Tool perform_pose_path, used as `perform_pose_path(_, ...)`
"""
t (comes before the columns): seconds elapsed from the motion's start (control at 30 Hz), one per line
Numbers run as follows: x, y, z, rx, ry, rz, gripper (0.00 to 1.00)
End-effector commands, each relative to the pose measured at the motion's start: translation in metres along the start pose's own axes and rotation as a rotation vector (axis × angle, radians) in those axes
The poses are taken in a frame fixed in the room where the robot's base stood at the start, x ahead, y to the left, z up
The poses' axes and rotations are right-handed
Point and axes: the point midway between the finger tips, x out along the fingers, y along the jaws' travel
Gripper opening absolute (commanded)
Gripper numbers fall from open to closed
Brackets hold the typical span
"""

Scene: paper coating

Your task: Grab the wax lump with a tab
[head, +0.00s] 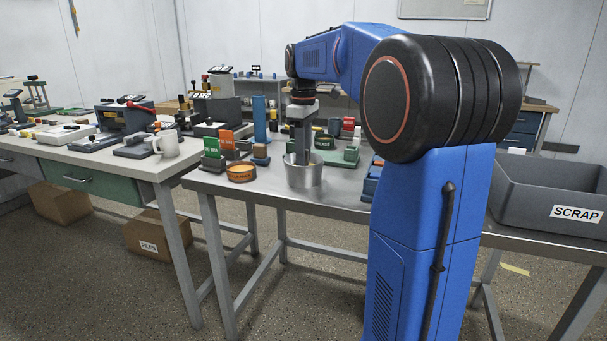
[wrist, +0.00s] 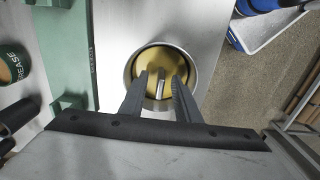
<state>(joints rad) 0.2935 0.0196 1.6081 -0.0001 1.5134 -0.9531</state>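The wax lump (wrist: 160,62) is a golden-yellow round mass inside a round metal pot (wrist: 193,92) in the wrist view. A small upright pale tab (wrist: 161,88) stands out of it. My gripper (wrist: 161,78) points down into the pot, with one dark finger on each side of the tab. Gaps show between the tab and both fingers, so the gripper looks open and holds nothing. In the head view the pot (head: 305,178) stands on the metal table, with my gripper (head: 302,160) at its mouth. The wax is hidden there by the pot wall.
A green fixture (wrist: 78,50) and a GREASE tin (wrist: 10,65) lie left of the pot in the wrist view. An orange tin (head: 241,173) stands left of the pot in the head view. A grey SCRAP bin (head: 530,205) sits at the right.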

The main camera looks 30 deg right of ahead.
Motion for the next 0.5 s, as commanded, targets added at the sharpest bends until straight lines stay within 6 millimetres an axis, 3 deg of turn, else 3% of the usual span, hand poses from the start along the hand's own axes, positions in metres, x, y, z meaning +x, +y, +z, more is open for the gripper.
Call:
perform_pose_path(0.03,0.0000,0.0000,0.0000,0.000,0.000,0.000,0.25)
perform_pose_path(0.13,-0.0001,0.0000,0.0000,0.000,0.000,0.000,0.01)
perform_pose_path(0.5,-0.0001,0.0000,0.0000,0.000,0.000,0.000,0.00)
